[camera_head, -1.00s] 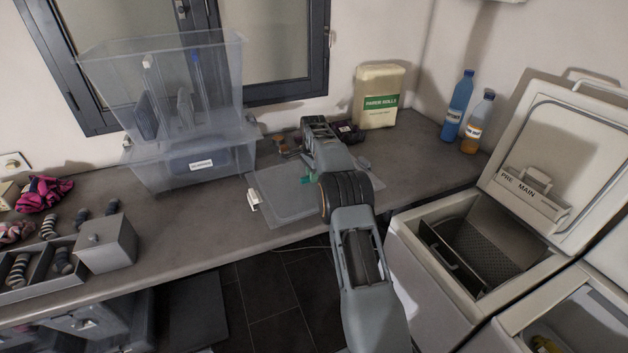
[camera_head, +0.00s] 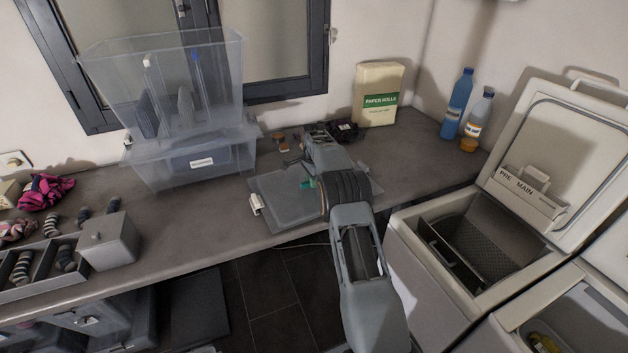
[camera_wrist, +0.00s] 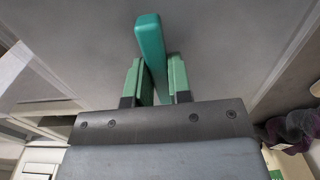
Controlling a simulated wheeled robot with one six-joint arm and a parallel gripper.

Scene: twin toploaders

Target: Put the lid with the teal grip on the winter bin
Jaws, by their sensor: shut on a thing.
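The lid (camera_head: 285,208) is a flat, grey, translucent panel with a teal grip (camera_head: 308,183), over the counter in the middle of the head view. In the wrist view the teal grip (camera_wrist: 150,45) stands between the green fingers of my gripper (camera_wrist: 158,82), which is shut on it. The lid fills much of the wrist view. In the head view my arm hides the lid's right part and most of the gripper. A clear bin (camera_head: 190,165) with a white label, too small to read, stands at the back left. Another clear open bin (camera_head: 170,85) is stacked on it.
A grey box (camera_head: 108,241) and a sock tray (camera_head: 40,268) are at left. An open toploader (camera_head: 425,270) stands at right.

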